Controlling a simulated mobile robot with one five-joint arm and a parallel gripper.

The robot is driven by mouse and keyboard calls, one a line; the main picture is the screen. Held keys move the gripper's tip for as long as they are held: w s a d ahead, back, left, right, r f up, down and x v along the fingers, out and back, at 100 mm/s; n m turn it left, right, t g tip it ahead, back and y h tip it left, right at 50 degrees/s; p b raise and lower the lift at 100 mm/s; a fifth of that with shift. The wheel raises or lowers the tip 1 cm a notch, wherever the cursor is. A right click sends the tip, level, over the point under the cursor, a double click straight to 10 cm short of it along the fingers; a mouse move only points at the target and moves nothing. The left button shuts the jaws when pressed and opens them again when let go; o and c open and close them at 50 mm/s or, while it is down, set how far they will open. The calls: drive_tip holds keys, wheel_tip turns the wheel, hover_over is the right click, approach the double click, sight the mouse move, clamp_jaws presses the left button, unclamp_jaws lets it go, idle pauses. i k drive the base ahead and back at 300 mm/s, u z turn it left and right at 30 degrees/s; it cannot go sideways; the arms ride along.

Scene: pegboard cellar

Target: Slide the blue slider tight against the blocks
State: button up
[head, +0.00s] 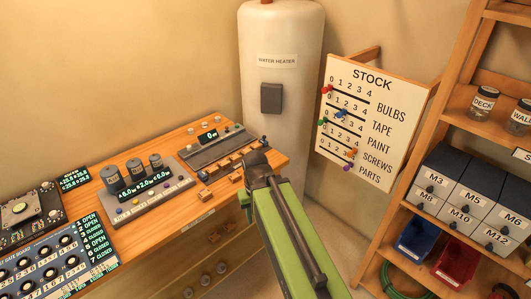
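A small dark-blue piece (203,175), which looks like the blue slider, sits at the left end of a row on the bench's right part. Several small wooden blocks (225,165) stand in that row, to the right of it. A gap seems to show between the blue piece and the nearest block, but it is too small to be sure. My gripper (256,162) is dark and over the right end of the row, well to the right of the blue piece. It hides part of the row and bench edge. Its fingers cannot be made out.
A grey unit (205,150) with a lit display stands behind the row. Loose wooden blocks (205,194) lie near the bench's front edge. A panel with three cylinders (135,170) stands left. A water heater (285,100), stock board (355,160) and shelf (468,70) stand beyond.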

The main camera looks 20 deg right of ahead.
sight(264, 144)
drive_tip(key=z, duration=0.55)
drive_tip(key=i, duration=1.7)
drive_tip(key=u, duration=0.3)
drive_tip(key=k, duration=0.5)
drive_tip(key=u, duration=1.45)
drive_tip(key=i, duration=0.25)
drive_tip(key=z, duration=0.2)
